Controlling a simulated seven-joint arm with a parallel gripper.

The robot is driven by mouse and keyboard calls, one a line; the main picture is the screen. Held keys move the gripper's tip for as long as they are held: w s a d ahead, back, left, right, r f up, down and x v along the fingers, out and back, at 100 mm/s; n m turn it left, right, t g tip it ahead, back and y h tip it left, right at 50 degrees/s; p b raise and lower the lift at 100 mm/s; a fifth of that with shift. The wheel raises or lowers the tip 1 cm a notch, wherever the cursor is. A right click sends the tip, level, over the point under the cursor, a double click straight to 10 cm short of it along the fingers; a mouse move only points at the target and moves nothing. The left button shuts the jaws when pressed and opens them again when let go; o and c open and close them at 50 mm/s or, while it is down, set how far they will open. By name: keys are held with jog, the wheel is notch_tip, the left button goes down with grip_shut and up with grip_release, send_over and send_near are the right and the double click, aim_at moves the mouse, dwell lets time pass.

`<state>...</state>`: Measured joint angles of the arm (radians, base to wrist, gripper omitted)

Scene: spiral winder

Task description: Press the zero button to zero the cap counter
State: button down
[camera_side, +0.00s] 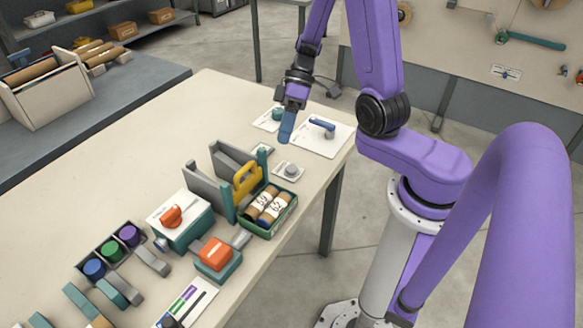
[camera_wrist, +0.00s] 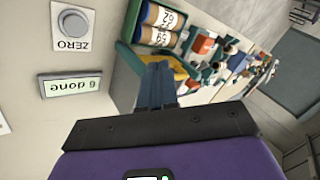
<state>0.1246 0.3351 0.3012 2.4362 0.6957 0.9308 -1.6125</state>
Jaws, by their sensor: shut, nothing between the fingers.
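The zero button is a round grey button (camera_side: 291,170) on a white square plate. In the wrist view the button (camera_wrist: 73,22) is at the upper left, with ZERO printed upside down on its plate. My gripper (camera_side: 286,137) has blue fingers pointing down, shut and empty, apart from the button and farther back in the side view. In the wrist view the fingertips (camera_wrist: 157,68) lie right of the button plate.
A green tray (camera_side: 287,219) with labelled brown rolls stands in front of the button. Grey upright plates and a yellow handle (camera_side: 247,180) stand left of it. A white plate with a blue lever (camera_side: 322,124) lies at the back right. The cream tabletop (camera_side: 160,135) is clear at left.

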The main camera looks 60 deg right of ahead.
aim_at(294, 166)
jog(key=shift+w+d+f+m+t+y, duration=0.15)
jog(key=shift+d+f+m+t, duration=0.25)
jog(key=shift+d+t, duration=0.4)
jog(key=shift+w+d+f+m+t+y, duration=0.1)
jog(key=shift+d+f+m+t, duration=0.3)
jog(key=shift+d+t, duration=0.45)
jog(key=shift+w+d+f+m+t+y, duration=0.15)
jog(key=shift+d+f+m+t, duration=0.25)
jog(key=shift+d+t, duration=0.4)
jog(key=shift+d, duration=0.1)
jog(key=shift+f, duration=0.1)
jog(key=shift+f, duration=4.3)
jog(key=shift+f, duration=0.15)
jog(key=shift+f, duration=0.25)
